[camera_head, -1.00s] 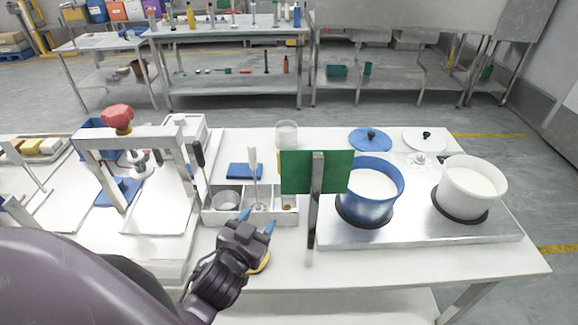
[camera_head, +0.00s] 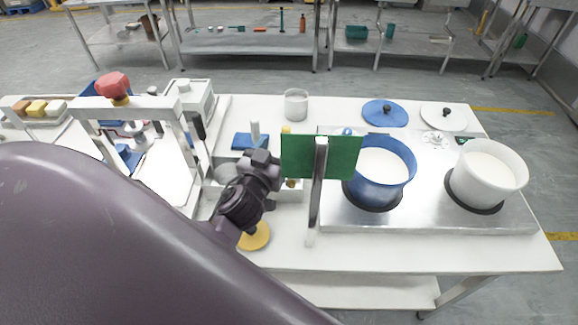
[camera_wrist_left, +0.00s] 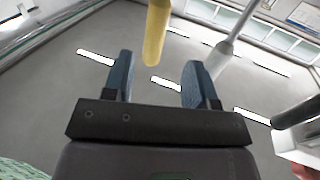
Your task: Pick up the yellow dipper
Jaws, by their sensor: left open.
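The yellow dipper (camera_wrist_left: 155,32) shows in the left wrist view as a yellow handle at the top, just beyond the gap between the fingers. In the head view only a small yellow tip (camera_head: 286,130) shows above the green board; the rest is hidden. My left gripper (camera_wrist_left: 158,78) is open, with nothing between its blue fingers. In the head view my left gripper (camera_head: 264,160) is over the grey compartment box (camera_head: 291,195), left of the green board, its fingers hidden. My right gripper is not in view.
A white handle (camera_wrist_left: 232,45) stands right of the yellow one in the wrist view. The green board (camera_head: 300,157) on its post is close right of my gripper. Blue pot (camera_head: 368,190) and white pot (camera_head: 470,190) stand farther right. A yellow disc (camera_head: 256,237) lies in front.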

